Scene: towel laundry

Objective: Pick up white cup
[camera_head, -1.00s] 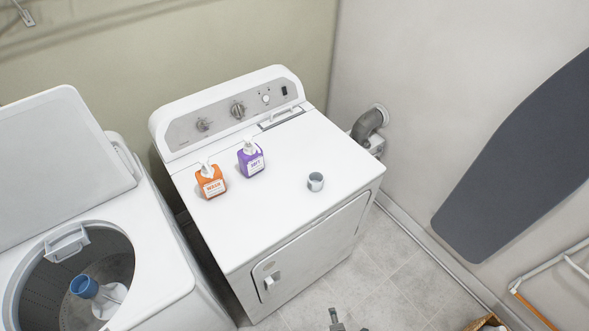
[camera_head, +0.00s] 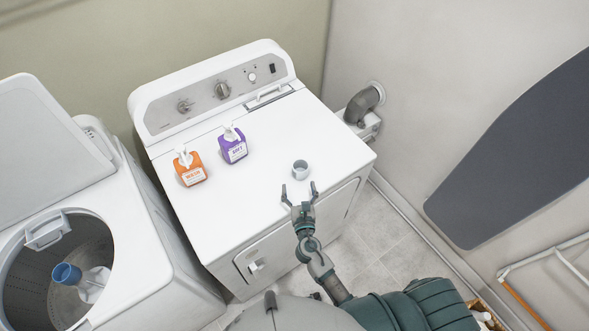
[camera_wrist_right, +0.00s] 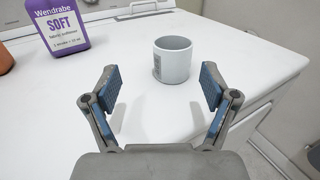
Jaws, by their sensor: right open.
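The white cup (camera_head: 300,170) stands upright on top of the closed white dryer, near its front right part. My right gripper (camera_head: 299,190) is open and empty, just in front of the cup at the dryer's front edge. In the right wrist view the cup (camera_wrist_right: 173,60) shows a little beyond the two spread fingertips (camera_wrist_right: 160,82), between them and not touched. My left gripper is not in view.
An orange bottle (camera_head: 190,170) and a purple bottle (camera_head: 233,146) stand on the dryer (camera_head: 225,205) left of the cup. An open washer (camera_head: 150,262) is at the left. A dark ironing board (camera_head: 520,160) is at the right wall. The dryer top around the cup is clear.

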